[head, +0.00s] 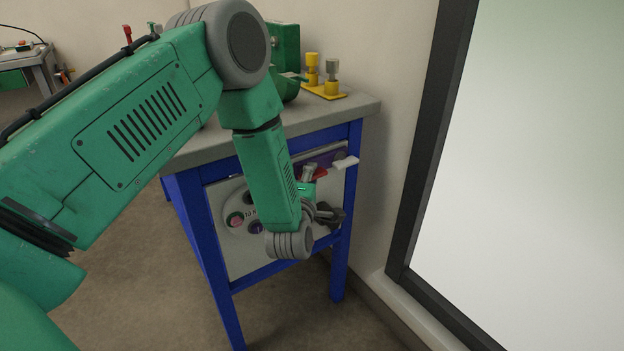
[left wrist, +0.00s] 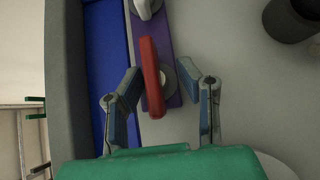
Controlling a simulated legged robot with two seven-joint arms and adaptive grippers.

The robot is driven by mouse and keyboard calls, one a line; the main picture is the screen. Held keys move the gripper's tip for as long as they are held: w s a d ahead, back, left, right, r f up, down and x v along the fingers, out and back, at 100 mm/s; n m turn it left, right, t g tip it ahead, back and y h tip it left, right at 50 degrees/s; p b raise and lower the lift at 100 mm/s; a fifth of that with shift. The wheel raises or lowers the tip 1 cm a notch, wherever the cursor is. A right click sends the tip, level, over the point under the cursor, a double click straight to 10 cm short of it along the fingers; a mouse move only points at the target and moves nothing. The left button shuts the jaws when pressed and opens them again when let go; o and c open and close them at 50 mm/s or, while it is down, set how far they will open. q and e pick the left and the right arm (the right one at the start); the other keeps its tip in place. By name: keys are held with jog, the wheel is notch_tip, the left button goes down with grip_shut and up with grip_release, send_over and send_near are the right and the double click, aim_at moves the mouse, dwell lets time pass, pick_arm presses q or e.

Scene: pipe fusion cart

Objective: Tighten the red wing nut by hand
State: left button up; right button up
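The red wing nut (left wrist: 152,78) is a long red bar on a purple plate (left wrist: 174,98), with a round grey base beside it. It also shows in the head view (head: 320,174) on the cart's front panel, partly covered by my gripper. My left gripper (left wrist: 158,80) is open, with one finger on each side of the wing nut. A gap shows on both sides in the left wrist view, wider on the right. In the head view the left gripper (head: 311,176) is small and partly hidden. My right gripper is not in view.
The blue-framed cart (head: 202,232) has a grey top (head: 365,104) carrying green machinery (head: 285,48) and yellow fittings (head: 331,85). A white lever (head: 345,162) and a dark knob (head: 335,214) stick out near the wing nut. A wall and a large framed panel (head: 520,170) stand right.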

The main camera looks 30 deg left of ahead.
pick_arm(q)
jog(key=shift+w, duration=0.15)
jog(key=shift+d+r, duration=0.25)
jog(key=shift+d, duration=0.3)
jog(key=shift+c, duration=0.4)
grip_shut()
jog(key=shift+a, duration=0.3)
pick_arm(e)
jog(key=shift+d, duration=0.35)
